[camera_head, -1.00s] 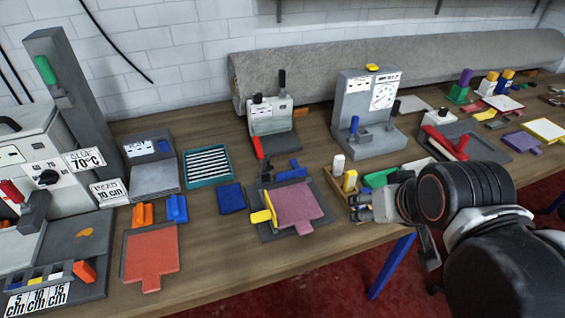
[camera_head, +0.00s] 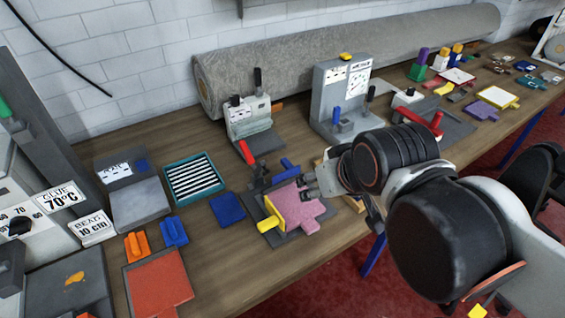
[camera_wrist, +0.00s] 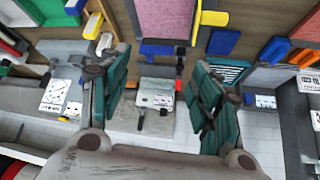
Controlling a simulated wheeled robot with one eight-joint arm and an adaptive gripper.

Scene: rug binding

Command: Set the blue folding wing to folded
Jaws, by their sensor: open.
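The blue folding wing (camera_head: 287,171) lies low along the back edge of a grey fixture, beside the pink piece (camera_head: 302,208) and not over it. In the wrist view the blue wing (camera_wrist: 158,48) shows between my fingers, beyond the pink piece (camera_wrist: 163,18). My gripper (camera_head: 309,186) is open and empty, above the right back part of the fixture. Its spread fingers (camera_wrist: 160,65) frame the blue wing.
A dark blue pad (camera_head: 228,208) and a teal striped tray (camera_head: 194,178) lie to the left. Bare table shows in front of the pad.

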